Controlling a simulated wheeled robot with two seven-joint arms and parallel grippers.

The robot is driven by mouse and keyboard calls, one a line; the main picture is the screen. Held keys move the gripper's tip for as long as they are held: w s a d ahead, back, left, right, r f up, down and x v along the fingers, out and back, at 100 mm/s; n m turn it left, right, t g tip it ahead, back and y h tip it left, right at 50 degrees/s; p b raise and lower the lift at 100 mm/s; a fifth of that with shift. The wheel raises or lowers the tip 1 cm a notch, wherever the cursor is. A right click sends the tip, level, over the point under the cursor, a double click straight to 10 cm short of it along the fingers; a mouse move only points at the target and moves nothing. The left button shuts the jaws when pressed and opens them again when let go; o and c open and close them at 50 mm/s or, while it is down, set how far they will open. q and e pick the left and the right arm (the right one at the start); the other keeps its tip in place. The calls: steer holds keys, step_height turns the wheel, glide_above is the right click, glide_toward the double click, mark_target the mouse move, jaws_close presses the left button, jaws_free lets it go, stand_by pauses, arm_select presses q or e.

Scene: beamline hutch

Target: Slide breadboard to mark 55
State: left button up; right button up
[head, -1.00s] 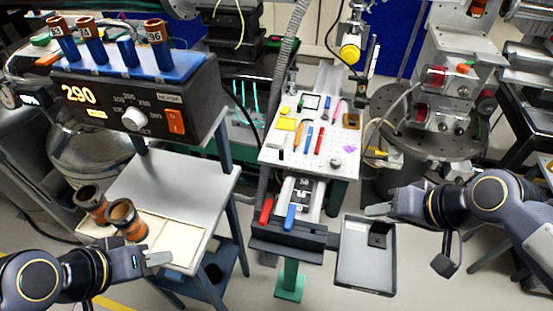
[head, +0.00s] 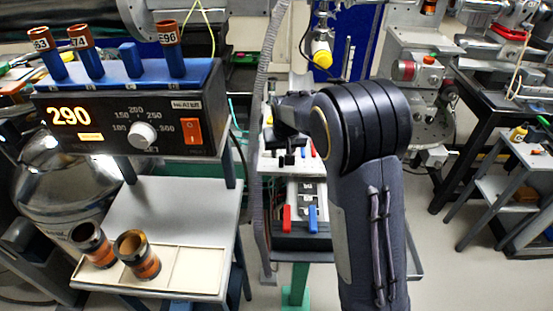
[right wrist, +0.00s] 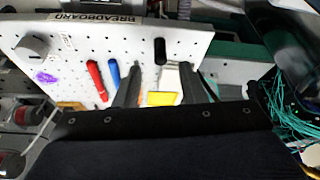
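The breadboard is a white perforated plate with small tools on it. In the head view its near part (head: 270,162) shows, and my right arm hides much of the rest. In the right wrist view the breadboard (right wrist: 75,42) fills the upper left, with its name on a label along the edge. My right gripper (right wrist: 160,78) is above the plate, with its two dark fingers apart and nothing seen held between them. A yellow piece shows beyond the fingers. The rail (head: 309,190) runs out from the near side of the plate; its marks are too small to read. My left gripper is not in view.
A red handle (head: 287,219) and a blue handle (head: 312,219) are at the rail's near end. At left, a controller (head: 130,120) reading 290 stands above a grey table (head: 175,205) with two brown-and-orange cylinders.

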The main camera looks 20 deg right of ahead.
mark_target(282, 157)
steer(key=x, duration=0.5)
steer(key=shift+r, duration=0.1)
jaws_close()
